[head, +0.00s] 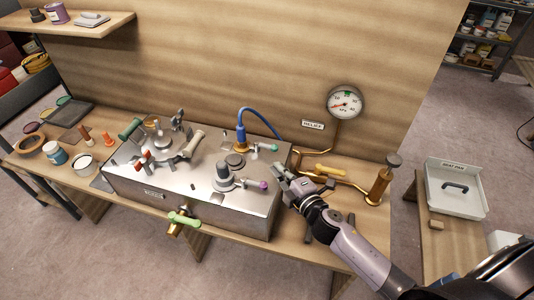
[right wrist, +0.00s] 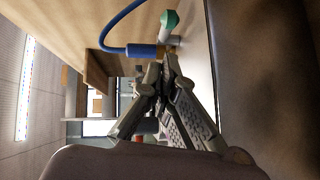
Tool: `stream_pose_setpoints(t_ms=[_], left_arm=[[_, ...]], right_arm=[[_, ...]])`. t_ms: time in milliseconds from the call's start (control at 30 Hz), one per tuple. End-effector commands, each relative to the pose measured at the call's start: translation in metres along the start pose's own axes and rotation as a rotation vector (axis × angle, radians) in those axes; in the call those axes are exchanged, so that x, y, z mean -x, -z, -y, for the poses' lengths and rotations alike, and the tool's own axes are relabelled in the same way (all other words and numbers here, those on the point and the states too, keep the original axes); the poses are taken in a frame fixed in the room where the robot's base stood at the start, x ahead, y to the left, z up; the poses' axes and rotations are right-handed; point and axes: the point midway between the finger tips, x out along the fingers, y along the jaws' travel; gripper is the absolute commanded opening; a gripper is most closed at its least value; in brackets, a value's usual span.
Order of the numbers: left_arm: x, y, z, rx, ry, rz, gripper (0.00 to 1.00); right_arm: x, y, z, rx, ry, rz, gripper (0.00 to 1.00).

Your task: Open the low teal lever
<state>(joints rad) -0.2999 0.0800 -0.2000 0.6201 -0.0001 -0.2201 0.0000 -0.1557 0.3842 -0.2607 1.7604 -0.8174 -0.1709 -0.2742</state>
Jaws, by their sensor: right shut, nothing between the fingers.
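A short lever with a teal tip (head: 273,147) sits on top of the steel box, near its right back end. It sticks out to the right from a fitting beside the blue hose. The teal tip also shows near the top of the right wrist view (right wrist: 169,20). My right gripper (head: 279,172) is shut and empty at the right end of the box, in front of the teal tip and apart from it. In the right wrist view its fingertips (right wrist: 165,75) meet just below the blue hose's fitting. My left gripper is out of view.
A purple-tipped lever (head: 262,185) lies close to the left of my right gripper. A blue hose (head: 262,121) arches behind it. A gauge (head: 345,102), brass pipe and brass cylinder (head: 378,187) stand to the right. A light green lever (head: 184,219) juts from the box's front.

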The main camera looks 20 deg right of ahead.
Motion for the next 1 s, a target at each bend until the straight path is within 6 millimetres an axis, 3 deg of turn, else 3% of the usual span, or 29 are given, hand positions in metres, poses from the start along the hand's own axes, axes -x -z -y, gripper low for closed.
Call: stream_pose_setpoints(t_ms=[200,400,600,1000], left_arm=[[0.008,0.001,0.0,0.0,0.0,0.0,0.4],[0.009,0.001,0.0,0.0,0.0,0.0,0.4],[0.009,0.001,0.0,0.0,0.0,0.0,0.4],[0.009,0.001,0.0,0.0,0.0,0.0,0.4]], right_arm=[[-0.042,0.0,-0.002,-0.001,-0.002,0.001,0.0],[-0.068,0.0,-0.001,-0.002,-0.001,0.001,0.0],[-0.078,0.0,-0.001,-0.001,0.0,0.0,0.0],[-0.078,0.0,0.0,0.001,0.001,-0.005,0.0]])
